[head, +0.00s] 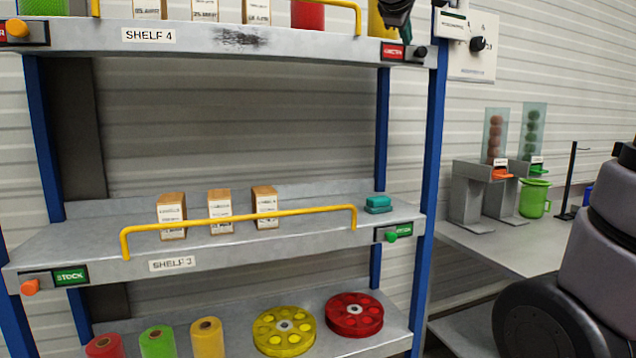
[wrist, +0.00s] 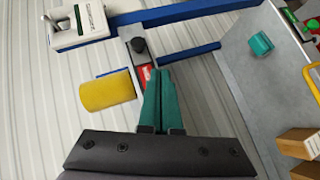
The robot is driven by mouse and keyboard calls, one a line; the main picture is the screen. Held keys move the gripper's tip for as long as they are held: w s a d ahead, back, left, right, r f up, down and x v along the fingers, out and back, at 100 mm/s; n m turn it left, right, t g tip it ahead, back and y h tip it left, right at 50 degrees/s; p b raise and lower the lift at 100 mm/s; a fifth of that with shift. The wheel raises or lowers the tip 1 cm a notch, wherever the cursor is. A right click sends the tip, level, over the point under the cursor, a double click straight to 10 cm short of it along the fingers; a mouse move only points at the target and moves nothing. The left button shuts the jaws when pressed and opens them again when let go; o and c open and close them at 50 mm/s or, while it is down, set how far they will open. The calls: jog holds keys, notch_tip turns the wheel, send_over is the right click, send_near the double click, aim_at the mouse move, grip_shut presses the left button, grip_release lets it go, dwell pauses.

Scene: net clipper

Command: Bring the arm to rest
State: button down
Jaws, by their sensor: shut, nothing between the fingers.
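My gripper (wrist: 161,74) shows in the wrist view as two teal fingers lying together, with nothing between them. Behind its fingertips in that view are a red label (wrist: 146,72) and a black knob (wrist: 138,46) on a shelf edge; whether they touch is unclear. My arm (head: 608,265) fills the right edge of the head view, its upper links cut off by the frame. A dark piece (head: 397,12) hangs into the top of the head view above the same red label; I cannot tell for sure that it is my gripper.
Blue-posted shelving holds an upper shelf (head: 250,45), a middle shelf (head: 90,256) with several boxes, a yellow rail (head: 240,218) and a teal block (head: 378,204), and a lower shelf with spools. A yellow cylinder (wrist: 108,91) and a switch box (head: 472,45) are close by. A side table (head: 500,248) stands right.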

jog(key=s+d+f+m+g+y, duration=0.1)
jog(key=s+d+f+m+g, duration=0.15)
jog(key=s+f, duration=0.35)
jog(key=s+d+f+m+g+y, duration=0.2)
jog(key=s+d+f+m, duration=0.15)
jog(key=f, duration=0.45)
jog(key=s+a+f+m+y, duration=0.2)
jog(key=s+f+m, duration=0.1)
jog(key=s+f, duration=0.2)
jog(key=s+a+f+m+g+y, duration=0.1)
jog(key=s+f+m+y, duration=0.2)
jog(key=s+f, duration=0.3)
jog(key=shift+s+a+f+m+y, duration=0.3)
jog(key=shift+a+f+m, duration=0.1)
jog(key=shift+f+m, duration=0.25)
